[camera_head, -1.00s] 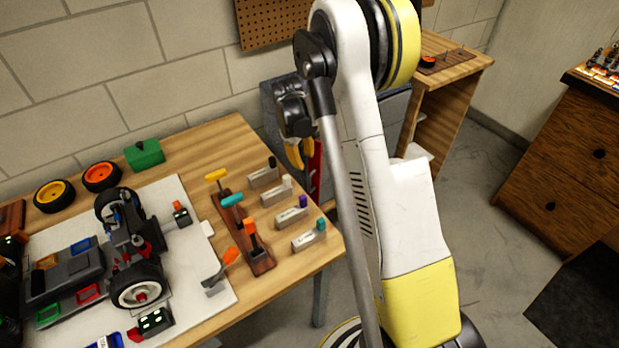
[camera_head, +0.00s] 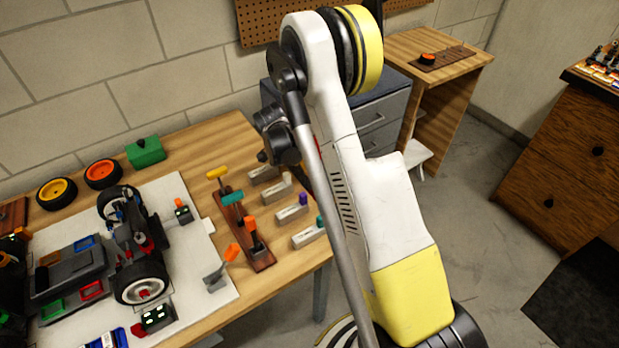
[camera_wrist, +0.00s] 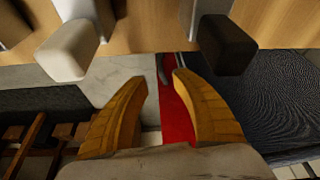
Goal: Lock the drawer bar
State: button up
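A blue-grey drawer cabinet (camera_head: 378,108) stands behind my arm in the head view, with drawer handles on its front. A long red strip (camera_wrist: 174,112), possibly the drawer bar, shows between and beyond my fingers in the wrist view. A small grey curved piece (camera_wrist: 163,70) is at its far end. My gripper (camera_wrist: 150,100) has two yellow-orange fingers, apart, with nothing clearly held between them. Whether they touch the strip cannot be told. In the head view my arm hides the fingers and most of the strip.
A white knob (camera_wrist: 65,50) and a dark knob (camera_wrist: 228,44) stand close ahead of the fingers in the wrist view. The wooden workbench (camera_head: 290,275) holds several knobbed grey blocks, a wooden tool rack (camera_head: 243,230) and an RC car (camera_head: 130,245). Open floor lies to the right.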

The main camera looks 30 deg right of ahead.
jog(key=b, duration=0.3)
send_over(310, 189)
jog(key=f, duration=0.8)
jog(key=shift+w+d, duration=0.1)
jog(key=shift+w, duration=0.2)
jog(key=shift+r, duration=0.1)
jog(key=shift+c, duration=0.5)
grip_shut()
